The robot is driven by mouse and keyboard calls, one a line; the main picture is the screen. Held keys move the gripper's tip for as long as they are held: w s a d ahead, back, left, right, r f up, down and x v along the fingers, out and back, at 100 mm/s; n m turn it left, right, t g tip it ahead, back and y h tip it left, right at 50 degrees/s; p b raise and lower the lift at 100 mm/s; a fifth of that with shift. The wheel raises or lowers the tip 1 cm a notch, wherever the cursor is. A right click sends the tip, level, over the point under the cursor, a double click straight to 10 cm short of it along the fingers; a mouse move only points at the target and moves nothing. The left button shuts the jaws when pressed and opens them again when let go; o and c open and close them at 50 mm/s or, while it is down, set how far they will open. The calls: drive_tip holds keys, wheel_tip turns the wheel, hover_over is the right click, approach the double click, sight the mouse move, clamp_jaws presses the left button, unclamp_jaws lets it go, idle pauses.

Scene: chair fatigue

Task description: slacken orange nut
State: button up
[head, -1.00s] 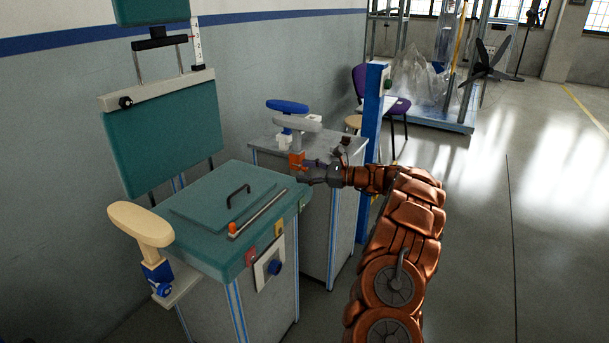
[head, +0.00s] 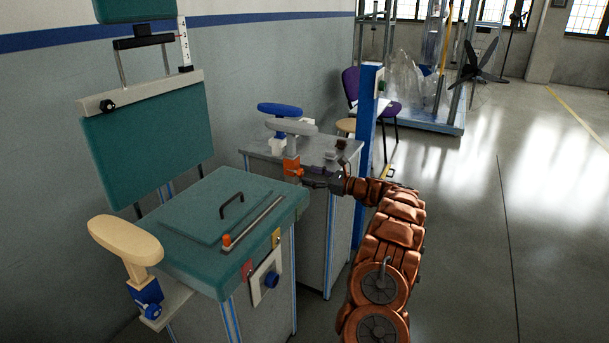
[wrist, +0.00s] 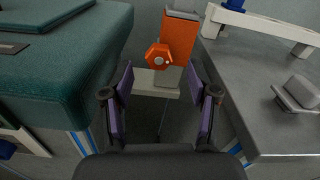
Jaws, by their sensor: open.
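The orange nut (wrist: 158,57) is a small knob with a pale centre, on the front of an orange bracket (wrist: 178,38) in the wrist view. The bracket (head: 292,167) also shows in the head view below the grey armrest (head: 292,126), at the back edge of the teal seat; the nut is not clear there. My gripper (wrist: 160,82) is open, with one dark finger on each side and nothing between them. The nut appears beyond the fingertips, roughly centred between them and slightly higher in the picture. I see no contact.
The teal seat (head: 180,222) is left of my gripper, and a grey-topped cabinet (head: 325,145) is close on the right. A cream armrest (head: 125,238) with a blue bracket stands at the near left. A blue post (head: 368,125) rises behind my arm. Open floor lies to the right.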

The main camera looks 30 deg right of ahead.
sight(303, 173)
drive_tip(key=shift+x, duration=1.7)
drive_tip(key=shift+a, duration=0.1)
drive_tip(key=shift+s, duration=0.1)
clamp_jaws()
